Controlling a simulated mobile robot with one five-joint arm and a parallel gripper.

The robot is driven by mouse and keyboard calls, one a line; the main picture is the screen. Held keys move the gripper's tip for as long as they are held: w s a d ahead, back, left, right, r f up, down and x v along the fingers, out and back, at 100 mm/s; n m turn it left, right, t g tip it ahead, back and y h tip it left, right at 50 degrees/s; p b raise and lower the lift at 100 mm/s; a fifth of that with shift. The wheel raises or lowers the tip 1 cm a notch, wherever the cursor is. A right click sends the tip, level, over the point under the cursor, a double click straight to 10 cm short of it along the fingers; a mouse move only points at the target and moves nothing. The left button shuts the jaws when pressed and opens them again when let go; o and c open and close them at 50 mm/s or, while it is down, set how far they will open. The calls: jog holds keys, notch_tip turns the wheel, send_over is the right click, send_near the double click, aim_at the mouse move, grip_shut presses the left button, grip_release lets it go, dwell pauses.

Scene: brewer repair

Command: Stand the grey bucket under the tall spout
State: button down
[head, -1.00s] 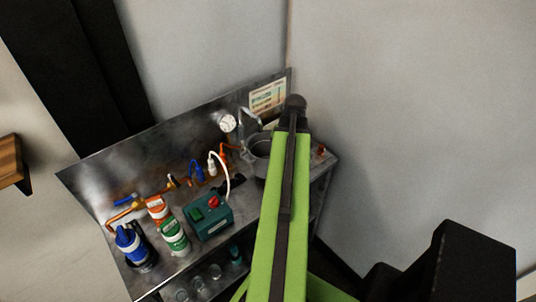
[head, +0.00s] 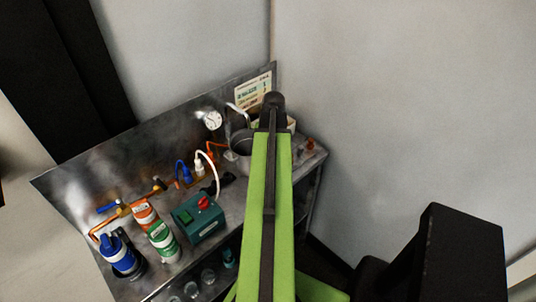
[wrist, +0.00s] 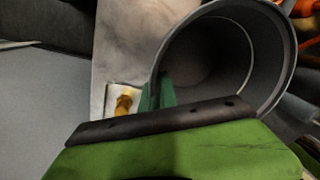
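The grey bucket (head: 239,143) stands at the back right of the metal bench in the head view, with its handle raised, partly hidden by my arm. In the wrist view the open mouth of the bucket (wrist: 225,60) fills the upper right. My gripper (wrist: 157,95) shows there as a green fingertip at the left edge of the bucket's rim; whether it touches or grips is unclear. In the head view my arm hides the fingers. A white curved spout (head: 208,158) rises highest among the spouts, left of the bucket; a blue spout (head: 183,171) is shorter.
A teal box with a red knob (head: 200,217) stands in front of the spouts. Orange (head: 145,214), green (head: 162,241) and blue (head: 119,257) containers stand at the left. A gauge (head: 212,119) and a sign (head: 253,91) are on the backsplash. A wall closes the right side.

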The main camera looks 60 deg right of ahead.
jog(key=c, duration=1.6)
grip_release()
jog(key=shift+c, duration=0.2)
jog(key=shift+s, duration=0.1)
notch_tip(320, 180, up, 12)
jog(key=s+p, duration=0.1)
jog(key=p, duration=1.1)
jog(key=shift+d, duration=0.15)
jog(key=shift+s, duration=0.1)
